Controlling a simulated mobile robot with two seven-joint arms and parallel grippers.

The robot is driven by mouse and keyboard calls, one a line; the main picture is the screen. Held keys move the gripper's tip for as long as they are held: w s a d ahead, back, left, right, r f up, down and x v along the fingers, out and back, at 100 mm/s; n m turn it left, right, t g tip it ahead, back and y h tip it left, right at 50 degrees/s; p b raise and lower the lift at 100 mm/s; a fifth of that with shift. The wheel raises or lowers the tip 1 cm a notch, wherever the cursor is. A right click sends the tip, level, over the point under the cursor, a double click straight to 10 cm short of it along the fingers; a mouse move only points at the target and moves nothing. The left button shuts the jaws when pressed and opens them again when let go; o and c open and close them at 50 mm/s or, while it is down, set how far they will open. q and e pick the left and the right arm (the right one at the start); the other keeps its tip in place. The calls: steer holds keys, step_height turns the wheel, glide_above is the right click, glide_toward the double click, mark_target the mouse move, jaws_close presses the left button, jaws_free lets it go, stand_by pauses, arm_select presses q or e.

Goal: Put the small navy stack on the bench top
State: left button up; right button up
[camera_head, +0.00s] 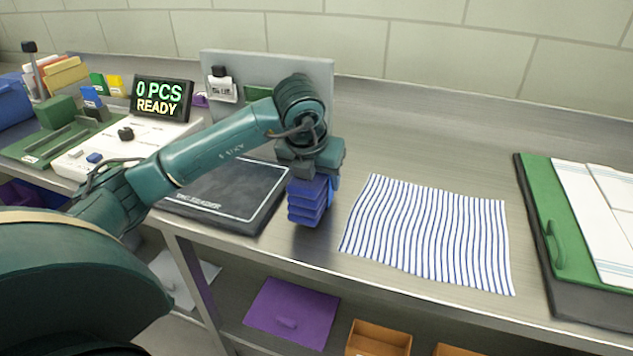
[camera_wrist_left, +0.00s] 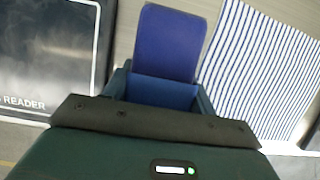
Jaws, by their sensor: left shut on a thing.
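The small navy stack (camera_head: 308,202) is a pile of several folded blue layers. My left gripper (camera_head: 312,170) points down and is shut on it, between the black reader pad and the striped cloth. In the left wrist view the stack (camera_wrist_left: 168,45) sticks out beyond the jaws of the left gripper (camera_wrist_left: 163,92). The bench top (camera_head: 430,150) is a brushed metal surface. I cannot tell whether the stack's underside touches it. My right gripper is not in view.
The black reader pad (camera_head: 225,193) lies to the left of the stack. A blue-and-white striped cloth (camera_head: 430,235) lies to its right. A green folder-like item (camera_head: 560,230) is at the far right. A display (camera_head: 161,98) reads "0 PCS READY". A shelf below holds a purple item (camera_head: 293,312).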

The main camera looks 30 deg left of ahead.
arm_select(q)
steer(key=shift+f, duration=0.95)
steer(key=o, duration=1.2)
steer(key=shift+r, duration=0.1)
steer(key=shift+o, duration=0.2)
steer(key=v, duration=1.2)
